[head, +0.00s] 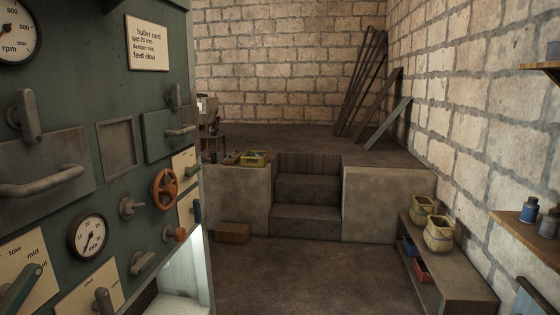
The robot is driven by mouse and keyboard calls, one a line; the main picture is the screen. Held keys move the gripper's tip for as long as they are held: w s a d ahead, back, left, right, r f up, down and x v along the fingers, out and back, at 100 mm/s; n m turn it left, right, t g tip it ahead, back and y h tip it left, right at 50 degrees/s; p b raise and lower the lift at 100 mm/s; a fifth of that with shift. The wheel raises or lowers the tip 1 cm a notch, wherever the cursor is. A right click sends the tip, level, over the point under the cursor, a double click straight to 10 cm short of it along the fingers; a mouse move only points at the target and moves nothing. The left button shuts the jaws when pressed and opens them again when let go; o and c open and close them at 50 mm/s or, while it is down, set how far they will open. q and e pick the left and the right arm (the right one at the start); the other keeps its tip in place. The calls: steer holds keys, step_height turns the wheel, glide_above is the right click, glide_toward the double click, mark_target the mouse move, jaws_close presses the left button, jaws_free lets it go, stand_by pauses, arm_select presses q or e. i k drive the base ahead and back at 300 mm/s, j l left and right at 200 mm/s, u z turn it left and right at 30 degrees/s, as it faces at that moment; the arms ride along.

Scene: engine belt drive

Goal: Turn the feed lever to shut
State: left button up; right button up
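A green machine panel (115,85) fills the left of the head view. A teal lever (21,288) sits on a plate reading "low" and "mid" at the lower left, cut by the frame edge. A grey lever (103,301) is on another plate at the bottom, partly cut off. A blue handle (196,210) shows on a plate at the panel's right edge, seen edge-on. A card (148,43) reads "huller card" and "feed slow". Neither gripper is in view.
The panel also carries an orange handwheel (165,188), an mm dial (87,236) and an rpm dial (15,32). Open floor (300,270) lies right of it, before stone steps (306,200). A low bench (445,265) with pots lines the right wall.

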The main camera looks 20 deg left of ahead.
mark_target(190, 170)
steer(key=i+l, duration=0.1)
steer(key=i, duration=1.5)
steer(key=i+u, duration=0.25)
steer(key=u, duration=0.15)
steer(key=i+l+u, duration=0.2)
steer(key=u, duration=0.2)
steer(key=i+l+u, duration=0.25)
steer(key=u, duration=0.15)
steer(key=i+l+u, duration=0.25)
steer(key=u, duration=0.15)
